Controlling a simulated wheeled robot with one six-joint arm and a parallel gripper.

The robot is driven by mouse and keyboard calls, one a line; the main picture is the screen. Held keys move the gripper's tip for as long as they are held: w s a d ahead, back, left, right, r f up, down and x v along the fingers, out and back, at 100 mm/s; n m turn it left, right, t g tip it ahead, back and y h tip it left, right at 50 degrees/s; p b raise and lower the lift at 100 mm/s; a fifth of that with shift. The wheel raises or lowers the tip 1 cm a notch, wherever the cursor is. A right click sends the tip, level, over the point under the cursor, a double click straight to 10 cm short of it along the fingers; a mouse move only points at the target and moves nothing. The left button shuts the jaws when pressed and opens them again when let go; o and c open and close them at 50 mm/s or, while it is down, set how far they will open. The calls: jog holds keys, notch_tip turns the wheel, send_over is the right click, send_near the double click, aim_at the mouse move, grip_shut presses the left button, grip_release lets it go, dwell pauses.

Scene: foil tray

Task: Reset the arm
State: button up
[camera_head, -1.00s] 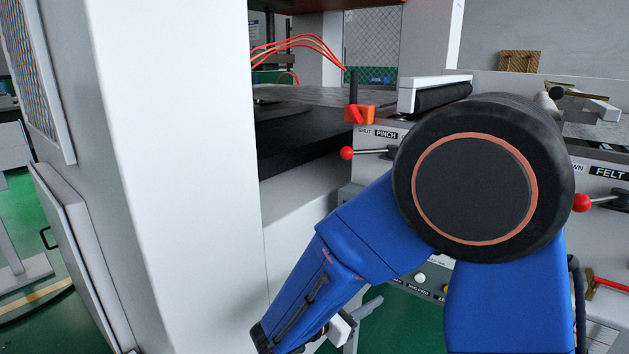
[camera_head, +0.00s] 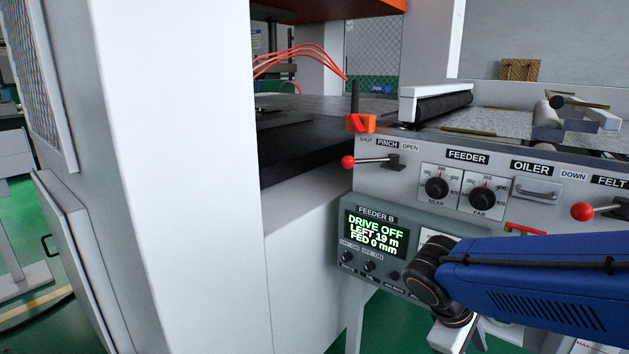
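My blue arm (camera_head: 545,280) reaches in from the lower right edge of the head view. Its dark wrist joint (camera_head: 430,275) is in front of the right part of the feeder B panel. Below the wrist a pale grey part of the arm's end (camera_head: 450,335) runs off the bottom edge. My gripper's fingers do not show, so I cannot see whether it holds anything.
The feeder B screen (camera_head: 375,233) reads "DRIVE OFF, LEFT 19 m, FED 0 mm". Red-knobbed pinch (camera_head: 348,162) and felt (camera_head: 582,211) levers stick out from the machine front. A white machine column (camera_head: 190,180) fills the left. Green floor shows at far left.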

jog(key=s+a+r+m+t+y, duration=0.2)
jog(key=s+r+m+t+y, duration=0.2)
jog(key=m, duration=0.4)
jog(key=shift+s+r+y, duration=0.35)
jog(key=shift+s+y, duration=0.45)
jog(key=shift+s, duration=0.05)
dwell(1.4)
